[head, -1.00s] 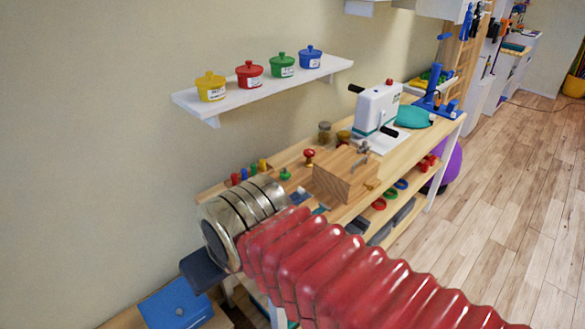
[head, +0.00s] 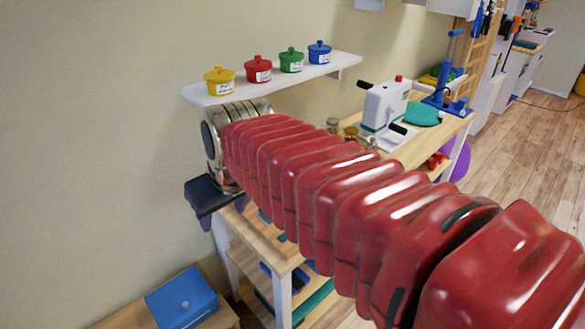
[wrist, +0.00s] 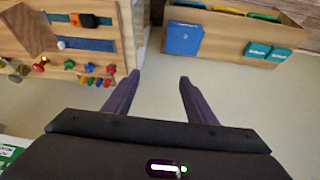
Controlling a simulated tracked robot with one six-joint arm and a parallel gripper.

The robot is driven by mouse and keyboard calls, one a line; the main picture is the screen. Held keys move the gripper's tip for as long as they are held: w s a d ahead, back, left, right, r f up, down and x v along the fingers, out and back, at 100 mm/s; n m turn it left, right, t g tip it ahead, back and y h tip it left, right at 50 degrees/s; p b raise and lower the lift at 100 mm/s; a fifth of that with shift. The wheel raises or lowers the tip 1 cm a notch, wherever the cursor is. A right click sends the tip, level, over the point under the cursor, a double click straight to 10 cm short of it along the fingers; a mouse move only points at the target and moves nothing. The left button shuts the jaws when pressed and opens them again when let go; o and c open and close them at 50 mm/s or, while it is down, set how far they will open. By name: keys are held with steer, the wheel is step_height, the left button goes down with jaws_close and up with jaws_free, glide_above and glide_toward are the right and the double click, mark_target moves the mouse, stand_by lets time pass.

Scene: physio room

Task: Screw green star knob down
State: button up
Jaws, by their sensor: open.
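In the wrist view, the green star knob (wrist: 69,64) shows small on the wooden workbench at the left. It looks upright, but its thread is too small to make out. In the head view my red arm hides the knob and much of the bench top; the dark gripper body (head: 212,194) shows beside the wall, below the shelf.
Coloured pegs (wrist: 90,80) stand near the knob, with a red knob (wrist: 40,65) and a wooden block (wrist: 25,30) farther left. A wall shelf (head: 290,79) with several lidded pots is close above my arm. A blue box (wrist: 184,38) sits beyond the fingers.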

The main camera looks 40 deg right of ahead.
steer(key=w+d+f, duration=0.1)
steer(key=w+d, duration=1.4)
steer(key=d, duration=0.2)
steer(key=w+d+f, duration=0.3)
steer(key=d+f, duration=0.2)
steer(key=d, duration=0.6)
steer(key=w+d+f, duration=0.3)
steer(key=d+f, duration=0.3)
steer(key=d, duration=0.6)
steer(key=shift+d+f+m+g, duration=0.2)
steer(key=shift+m+g, duration=0.1)
steer(key=shift+m, duration=0.1)
steer(key=shift+w+f, duration=0.1)
steer(key=x, duration=1.3)
steer(key=shift+d+f, duration=0.1)
steer(key=shift+f, duration=0.15)
steer(key=shift+c, duration=0.2)
